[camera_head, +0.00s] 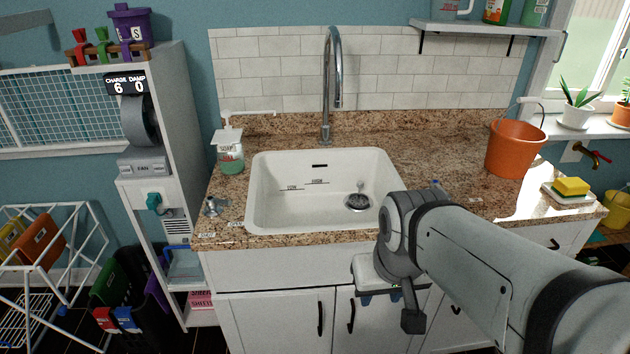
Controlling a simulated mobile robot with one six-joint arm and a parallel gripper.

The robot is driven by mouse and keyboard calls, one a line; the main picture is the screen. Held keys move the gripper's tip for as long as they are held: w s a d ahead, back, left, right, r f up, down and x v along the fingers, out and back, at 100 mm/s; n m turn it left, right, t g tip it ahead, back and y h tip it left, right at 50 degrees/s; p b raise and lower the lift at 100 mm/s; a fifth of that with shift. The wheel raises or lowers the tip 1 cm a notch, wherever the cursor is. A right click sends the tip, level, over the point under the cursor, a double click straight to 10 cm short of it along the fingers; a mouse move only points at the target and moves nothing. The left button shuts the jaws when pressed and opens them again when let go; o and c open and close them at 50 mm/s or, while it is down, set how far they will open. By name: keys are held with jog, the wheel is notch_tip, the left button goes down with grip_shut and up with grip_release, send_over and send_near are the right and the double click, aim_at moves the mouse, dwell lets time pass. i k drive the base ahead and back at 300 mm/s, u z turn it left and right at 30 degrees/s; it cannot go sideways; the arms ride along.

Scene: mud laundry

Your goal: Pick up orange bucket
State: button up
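The orange bucket (515,148) stands upright on the right part of the speckled brown counter, near the back, with its thin handle raised. My arm reaches in from the lower right. My gripper (388,294) is at the arm's end, in front of the counter's front edge and below the sink rim. It is well to the left of the bucket, nearer to the camera, and apart from it. The wrist partly hides the gripper, and its fingers are too unclear to tell open from shut. Nothing is seen held.
A white sink (270,200) with a tall faucet (326,120) is left of the bucket. A yellow sponge (571,186) on a dish is at the bucket's right front. A soap dispenser (229,150) stands left. A shelf (480,29) hangs above. Bare counter lies between sink and bucket.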

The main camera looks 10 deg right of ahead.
aim_at(513, 146)
jog(key=u, duration=0.05)
jog(key=i, duration=1)
jog(key=z, duration=0.05)
jog(key=k, duration=0.55)
jog(key=z, duration=1.9)
jog(key=k, duration=1.15)
jog(key=u, duration=0.3)
jog(key=i, duration=0.95)
jog(key=u, duration=0.05)
